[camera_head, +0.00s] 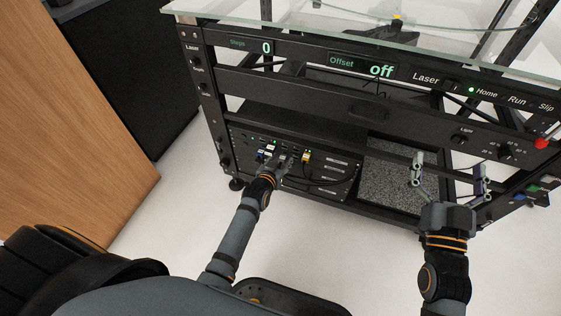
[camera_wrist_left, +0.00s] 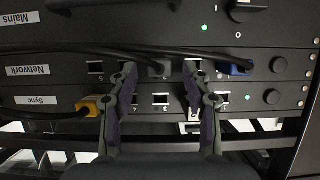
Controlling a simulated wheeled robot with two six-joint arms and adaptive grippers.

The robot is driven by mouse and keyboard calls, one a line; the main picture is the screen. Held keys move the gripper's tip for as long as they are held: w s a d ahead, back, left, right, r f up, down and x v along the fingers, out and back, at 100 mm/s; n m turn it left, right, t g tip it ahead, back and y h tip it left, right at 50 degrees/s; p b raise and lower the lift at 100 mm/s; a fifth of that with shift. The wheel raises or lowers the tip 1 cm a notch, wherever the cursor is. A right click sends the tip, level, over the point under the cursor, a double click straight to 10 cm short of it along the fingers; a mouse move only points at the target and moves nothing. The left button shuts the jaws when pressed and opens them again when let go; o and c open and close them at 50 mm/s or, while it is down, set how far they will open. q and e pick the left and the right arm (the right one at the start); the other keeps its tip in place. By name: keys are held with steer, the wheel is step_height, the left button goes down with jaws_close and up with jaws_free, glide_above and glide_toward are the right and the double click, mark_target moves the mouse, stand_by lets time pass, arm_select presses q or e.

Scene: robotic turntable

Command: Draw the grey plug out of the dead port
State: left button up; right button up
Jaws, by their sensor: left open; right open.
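In the left wrist view a grey plug (camera_wrist_left: 157,69) sits in the Network row of the rack, with a dark cable running off to the left. My left gripper (camera_wrist_left: 159,80) is open, with one finger on each side of the grey plug; I cannot tell whether either touches it. In the head view my left gripper (camera_head: 283,161) is at the rack's port panel and hides much of the plug area. My right gripper (camera_head: 449,172) is open and empty, in front of the right part of the stand.
A blue plug (camera_wrist_left: 235,67) sits right of the grey one in the same row. A yellow plug (camera_wrist_left: 90,106) is in the Sync row at left, near my left finger. Dark cables cross the panel. A speckled grey panel (camera_head: 400,175) is right of the rack.

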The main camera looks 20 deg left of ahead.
arm_select(q)
jaws_close()
steer(key=shift+s+p, duration=0.65)
steer(key=s+p, duration=0.2)
steer(key=shift+s+a, duration=0.1)
steer(key=shift+s, duration=0.3)
stand_by(0.3)
